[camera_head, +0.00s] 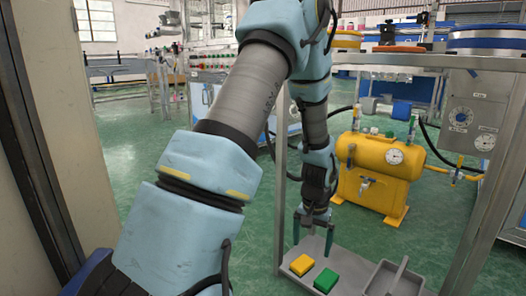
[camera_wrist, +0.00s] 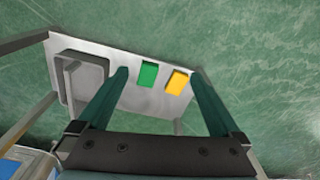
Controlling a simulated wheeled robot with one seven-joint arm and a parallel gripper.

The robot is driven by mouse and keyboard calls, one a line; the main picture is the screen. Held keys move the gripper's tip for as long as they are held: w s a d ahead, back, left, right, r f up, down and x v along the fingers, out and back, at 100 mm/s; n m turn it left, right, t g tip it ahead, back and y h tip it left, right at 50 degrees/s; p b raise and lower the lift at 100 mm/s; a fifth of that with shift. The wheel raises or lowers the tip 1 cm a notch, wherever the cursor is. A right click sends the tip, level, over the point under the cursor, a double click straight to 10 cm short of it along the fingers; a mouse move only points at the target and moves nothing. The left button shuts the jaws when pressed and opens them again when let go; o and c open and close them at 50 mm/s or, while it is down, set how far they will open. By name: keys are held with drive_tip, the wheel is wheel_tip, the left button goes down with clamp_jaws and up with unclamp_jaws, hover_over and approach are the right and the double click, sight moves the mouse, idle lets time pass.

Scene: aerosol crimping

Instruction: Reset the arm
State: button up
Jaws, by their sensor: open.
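My gripper (camera_head: 312,238) hangs pointing down in the head view. Its two dark green fingers are apart with nothing between them. It is above a light grey shelf (camera_head: 343,279) that bears a yellow block (camera_head: 302,265) and a green block (camera_head: 326,280). In the wrist view my gripper (camera_wrist: 160,85) shows its fingers spread wide. The green block (camera_wrist: 148,75) and the yellow block (camera_wrist: 177,82) lie beyond the fingertips, on the shelf (camera_wrist: 130,102). I cannot tell the exact height of the fingers over the shelf.
A grey tray (camera_head: 378,282) sits at the shelf's right end. A metal frame post (camera_head: 281,170) stands just left of my gripper. A yellow tank (camera_head: 380,170) with a gauge stands behind on the green floor. A panel with gauges (camera_head: 474,115) is at right.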

drive_tip(key=s+a+r+n+t+p, duration=0.1)
drive_tip(key=s+a+r+n+p, duration=0.2)
drive_tip(key=a+r, duration=0.7)
drive_tip(key=s+a+r+n+p, duration=0.2)
drive_tip(key=s+a+r, duration=0.3)
drive_tip(key=a+r, duration=0.5)
wheel_tip(320, 180, up, 38)
drive_tip(key=p, duration=3.8)
drive_tip(key=shift+r, duration=0.15)
drive_tip(key=shift+a, duration=0.1)
